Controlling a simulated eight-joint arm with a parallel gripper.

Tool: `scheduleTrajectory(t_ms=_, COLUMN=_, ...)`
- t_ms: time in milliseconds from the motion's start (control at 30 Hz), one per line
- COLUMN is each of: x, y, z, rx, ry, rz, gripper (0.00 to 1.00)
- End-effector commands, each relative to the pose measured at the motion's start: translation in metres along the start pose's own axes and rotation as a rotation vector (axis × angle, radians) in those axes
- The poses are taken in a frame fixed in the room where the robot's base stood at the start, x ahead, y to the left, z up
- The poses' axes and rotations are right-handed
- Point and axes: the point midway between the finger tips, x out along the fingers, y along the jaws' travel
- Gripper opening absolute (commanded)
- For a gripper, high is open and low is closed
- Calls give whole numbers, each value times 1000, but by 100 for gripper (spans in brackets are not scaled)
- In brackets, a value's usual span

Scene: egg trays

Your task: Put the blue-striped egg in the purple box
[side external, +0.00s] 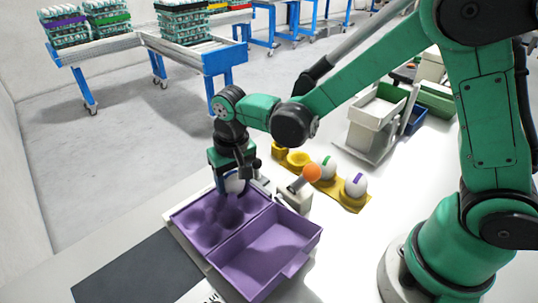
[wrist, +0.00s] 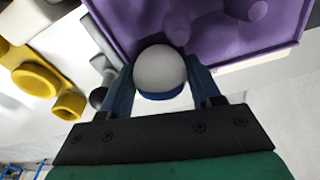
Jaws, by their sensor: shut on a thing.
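My gripper (side external: 229,186) is shut on a white egg (side external: 235,184) at the back left part of the purple box (side external: 262,252). In the wrist view the egg (wrist: 160,68) sits between the two blue fingers of my gripper (wrist: 160,85), and a blue band shows on its near side. The egg is over the edge of the box's bumpy compartment (wrist: 118,22); I cannot tell whether it touches the box. The box's other compartment, at the front right in the side view, is smooth and empty.
A yellow holder (side external: 353,205) bears a green-striped egg (side external: 327,169) and a purple-striped egg (side external: 356,185); its left cups are empty. An orange ball (side external: 312,173) tops a small grey device beside the box. White, green and blue bins (side external: 372,135) stand behind. A dark mat (side external: 135,268) lies front left.

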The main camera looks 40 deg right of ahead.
Motion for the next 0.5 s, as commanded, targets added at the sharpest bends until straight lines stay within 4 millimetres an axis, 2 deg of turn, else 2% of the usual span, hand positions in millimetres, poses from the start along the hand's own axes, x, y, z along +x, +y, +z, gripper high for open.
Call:
scheduleTrajectory(t_ms=33, x=0, y=0, z=0, rx=0, ry=0, rz=0, gripper=63)
scheduleTrajectory(t_ms=133, x=0, y=0, z=0, rx=0, ry=0, rz=0, gripper=91)
scheduleTrajectory(t_ms=167, x=0, y=0, z=0, rx=0, ry=0, rz=0, gripper=94)
scheduleTrajectory(t_ms=500, x=0, y=0, z=0, rx=1, ry=0, rz=1, gripper=94)
